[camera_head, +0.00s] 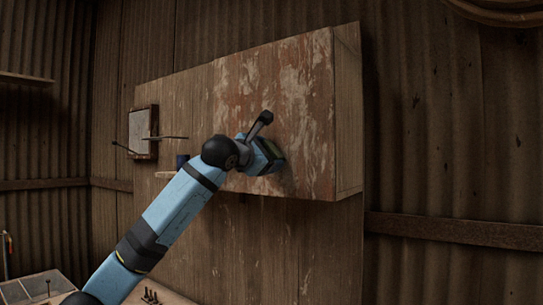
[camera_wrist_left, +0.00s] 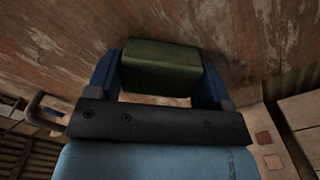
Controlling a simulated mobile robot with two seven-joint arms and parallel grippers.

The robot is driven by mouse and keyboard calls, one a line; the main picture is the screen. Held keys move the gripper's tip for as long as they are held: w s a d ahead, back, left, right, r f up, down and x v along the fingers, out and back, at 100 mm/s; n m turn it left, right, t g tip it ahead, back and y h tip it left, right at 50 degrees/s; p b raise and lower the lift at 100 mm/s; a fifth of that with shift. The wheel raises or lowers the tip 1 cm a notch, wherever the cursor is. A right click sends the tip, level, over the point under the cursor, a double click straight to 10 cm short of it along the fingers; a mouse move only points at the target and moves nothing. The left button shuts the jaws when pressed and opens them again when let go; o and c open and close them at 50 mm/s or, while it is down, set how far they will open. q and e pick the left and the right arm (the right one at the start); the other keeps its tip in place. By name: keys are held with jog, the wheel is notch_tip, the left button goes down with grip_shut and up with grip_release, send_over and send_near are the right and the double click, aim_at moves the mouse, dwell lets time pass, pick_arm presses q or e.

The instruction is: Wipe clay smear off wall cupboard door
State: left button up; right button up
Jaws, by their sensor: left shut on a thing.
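The wall cupboard (camera_head: 175,100) hangs on the wall, its wooden door (camera_head: 300,75) closed. Reddish-brown and pale patches cover much of the door; I cannot tell clay smear from worn paint. My left gripper (camera_head: 268,157) is at the lower part of the door, shut on a dark green block like a sponge (camera_wrist_left: 160,66). In the left wrist view, the block sits between two blue fingers, close against the streaked door surface (camera_wrist_left: 240,30). I cannot tell whether it touches. The gripper hides the door behind it. My right gripper is not in view.
A framed panel (camera_head: 143,130) with thin rods near it is left of the cupboard. A compartmented tray (camera_head: 40,287) lies at lower left. Corrugated wall (camera_head: 450,140) is clear at right.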

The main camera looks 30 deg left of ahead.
aim_at(286, 153)
pick_arm(q)
jog(key=a, duration=0.3)
jog(key=shift+w+a+f, duration=0.15)
jog(key=shift+a, duration=0.05)
jog(key=shift+a+r, duration=0.1)
jog(key=shift+r, duration=0.3)
jog(key=shift+d+f+b, duration=0.15)
jog(key=shift+d+b, duration=0.3)
jog(key=shift+d, duration=1.15)
jog(key=shift+s+d+b, duration=0.15)
jog(key=shift+d+b, duration=0.2)
jog(key=shift+d, duration=1.15)
jog(key=shift+s+d+b, duration=0.15)
jog(key=shift+d+b, duration=0.2)
jog(key=shift+d, duration=1.15)
jog(key=shift+s+d+b, duration=0.15)
jog(key=shift+d+b, duration=0.2)
jog(key=shift+d, duration=1.15)
jog(key=shift+w+a+b, duration=0.2)
jog(key=shift+a+b, duration=0.25)
jog(key=shift+a, duration=1.95)
jog(key=shift+w+a, duration=0.1)
jog(key=shift+a, duration=1.6)
jog(key=shift+w+a, duration=0.15)
jog(key=shift+a, duration=1.8)
